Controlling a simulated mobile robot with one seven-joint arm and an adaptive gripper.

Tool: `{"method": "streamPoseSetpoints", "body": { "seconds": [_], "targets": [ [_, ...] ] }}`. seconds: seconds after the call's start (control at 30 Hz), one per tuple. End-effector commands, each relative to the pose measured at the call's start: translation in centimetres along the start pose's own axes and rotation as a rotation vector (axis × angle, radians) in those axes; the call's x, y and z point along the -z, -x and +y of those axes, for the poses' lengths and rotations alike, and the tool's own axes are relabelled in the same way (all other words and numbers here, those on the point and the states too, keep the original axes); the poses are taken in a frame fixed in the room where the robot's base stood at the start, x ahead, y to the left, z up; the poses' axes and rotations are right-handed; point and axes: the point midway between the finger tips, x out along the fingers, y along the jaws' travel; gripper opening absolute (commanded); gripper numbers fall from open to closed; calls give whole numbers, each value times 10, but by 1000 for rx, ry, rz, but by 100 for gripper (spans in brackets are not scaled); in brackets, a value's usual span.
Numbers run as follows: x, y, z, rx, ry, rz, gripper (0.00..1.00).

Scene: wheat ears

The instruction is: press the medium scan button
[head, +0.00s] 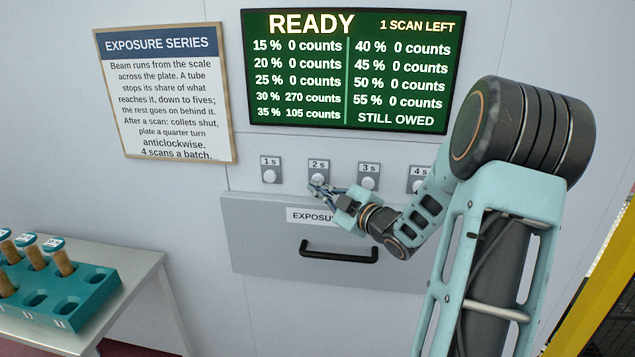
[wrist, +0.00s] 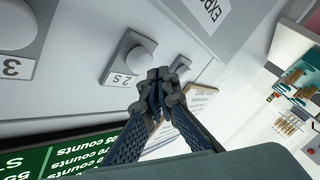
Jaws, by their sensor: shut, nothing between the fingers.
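Round pale buttons sit in a row on the wall panel, labelled 1 s (head: 269,177), 2 s (head: 318,178), 3 s (head: 369,184) and 4 s (head: 416,187); none is labelled medium. The 4 s one is partly behind my arm. My gripper (head: 320,188) is shut and empty, with its fingertips at the lower edge of the 2 s button. In the wrist view the fingertips (wrist: 160,84) are beside the 2 s button (wrist: 134,50), and the 3 s button (wrist: 18,26) is further left. I cannot tell whether the fingertips touch the 2 s button.
A screen (head: 350,70) reads READY and 1 SCAN LEFT, with counts at 30 % and 35 %. An EXPOSURE SERIES notice (head: 165,95) hangs left. A drawer with a black handle (head: 338,252) lies below the buttons. A teal rack (head: 75,312) with corked tubes stands lower left.

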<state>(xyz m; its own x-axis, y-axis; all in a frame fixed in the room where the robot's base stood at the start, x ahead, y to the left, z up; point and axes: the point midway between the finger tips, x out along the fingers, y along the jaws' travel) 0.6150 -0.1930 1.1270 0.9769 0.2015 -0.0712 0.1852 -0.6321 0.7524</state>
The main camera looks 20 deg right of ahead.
Motion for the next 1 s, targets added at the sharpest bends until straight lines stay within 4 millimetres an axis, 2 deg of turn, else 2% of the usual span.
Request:
{"method": "streamPoseSetpoints", "body": {
  "seconds": [1.0],
  "targets": [
    [-5, -6, 5, 0, 0, 0, 0]
  ]
}}
